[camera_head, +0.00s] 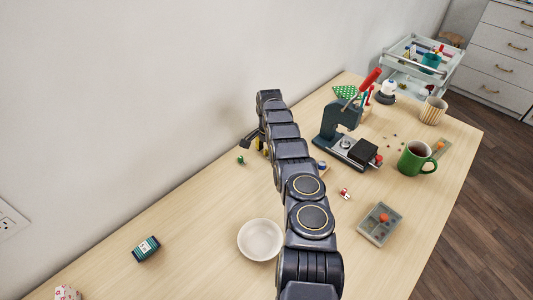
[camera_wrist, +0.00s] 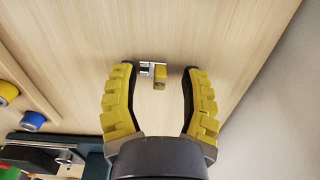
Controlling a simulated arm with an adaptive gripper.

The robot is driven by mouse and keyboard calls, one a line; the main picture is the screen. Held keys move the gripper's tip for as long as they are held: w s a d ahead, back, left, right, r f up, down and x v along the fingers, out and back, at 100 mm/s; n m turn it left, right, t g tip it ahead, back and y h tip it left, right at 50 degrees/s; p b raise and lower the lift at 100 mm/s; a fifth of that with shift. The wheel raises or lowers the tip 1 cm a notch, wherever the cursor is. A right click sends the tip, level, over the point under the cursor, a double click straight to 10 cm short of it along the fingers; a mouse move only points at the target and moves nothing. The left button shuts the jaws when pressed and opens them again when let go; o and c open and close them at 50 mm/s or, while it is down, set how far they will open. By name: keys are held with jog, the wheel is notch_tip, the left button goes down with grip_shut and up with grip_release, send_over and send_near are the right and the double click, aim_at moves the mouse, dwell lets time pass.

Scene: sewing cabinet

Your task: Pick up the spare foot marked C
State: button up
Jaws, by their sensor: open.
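In the wrist view, a small metal piece (camera_wrist: 146,69) with a tan block-like part lies on the wooden table. It looks like a sewing foot, but I cannot read any mark on it. My gripper (camera_wrist: 160,66) is open, with its two yellow padded fingers on either side of the piece and a gap to each. I cannot tell how high the fingertips are above the table. In the head view, my gripper (camera_head: 254,142) is at the far table edge by the wall, partly hidden by my arm, and the piece cannot be made out there.
A dark press with a red handle (camera_head: 344,122) stands right of my arm. Yellow (camera_wrist: 8,92) and blue (camera_wrist: 32,121) spools lie left in the wrist view. A white bowl (camera_head: 260,239), grey compartment tray (camera_head: 367,237) and green mug (camera_head: 414,162) stand nearer. The left table is mostly clear.

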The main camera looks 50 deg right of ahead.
grip_shut()
